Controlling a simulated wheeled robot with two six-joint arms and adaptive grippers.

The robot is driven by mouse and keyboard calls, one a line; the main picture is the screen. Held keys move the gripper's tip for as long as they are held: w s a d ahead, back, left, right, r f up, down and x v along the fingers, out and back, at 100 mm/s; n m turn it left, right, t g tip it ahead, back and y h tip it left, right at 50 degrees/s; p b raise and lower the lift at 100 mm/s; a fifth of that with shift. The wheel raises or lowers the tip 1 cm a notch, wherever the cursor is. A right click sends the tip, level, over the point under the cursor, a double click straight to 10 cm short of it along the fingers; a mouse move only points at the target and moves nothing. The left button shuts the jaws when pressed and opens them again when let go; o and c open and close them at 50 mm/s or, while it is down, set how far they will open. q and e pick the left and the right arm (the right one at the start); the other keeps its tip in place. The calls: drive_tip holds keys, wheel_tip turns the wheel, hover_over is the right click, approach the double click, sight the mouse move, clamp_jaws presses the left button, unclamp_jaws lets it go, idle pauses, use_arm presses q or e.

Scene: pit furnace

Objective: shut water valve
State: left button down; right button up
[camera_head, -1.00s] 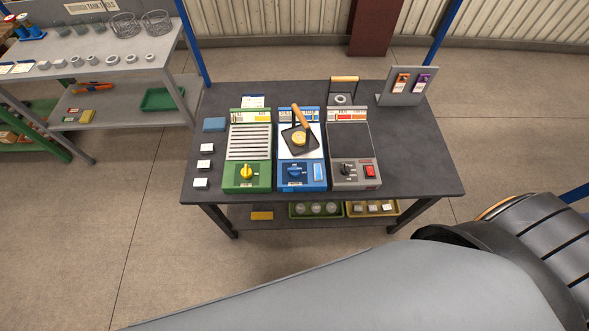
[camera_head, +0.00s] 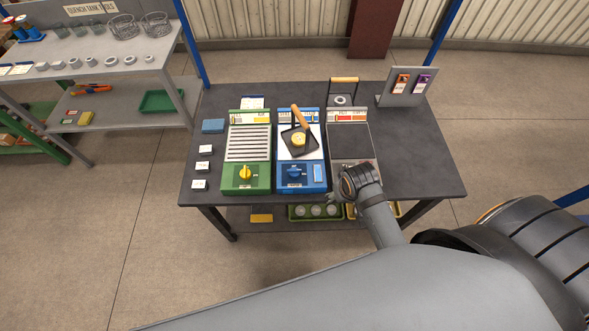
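No part is plainly marked as a water valve at this size. Three control units stand on the dark table: a green one with a yellow knob (camera_head: 245,173), a blue one with a blue knob (camera_head: 294,172) and a light rocker (camera_head: 316,172), and a grey one (camera_head: 350,141) with a dark top. My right gripper (camera_head: 334,198) is over the front of the grey unit, close to the right of the blue unit. It hides the grey unit's black knob and red switch. Its fingers are small and dark, so open or shut is unclear. My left gripper is out of view.
A black pan with a wooden handle (camera_head: 301,118) rests on the blue unit. White blocks (camera_head: 203,165) lie at the table's left. A grey stand (camera_head: 407,92) with orange and purple tags is at the back right. The table's right side (camera_head: 420,165) is clear.

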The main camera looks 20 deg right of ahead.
drive_tip(key=w+a+r+m+g, duration=0.1)
drive_tip(key=w+a+m, duration=0.25)
drive_tip(key=w, duration=0.55)
drive_tip(key=r+m+g+y, duration=0.1)
drive_tip(key=r+m+g, duration=0.1)
hover_over(295, 170)
wheel_tip(295, 170, down, 10)
drive_tip(key=shift+a, duration=0.1)
drive_tip(key=shift+c, duration=0.5)
drive_tip(key=c, duration=0.8)
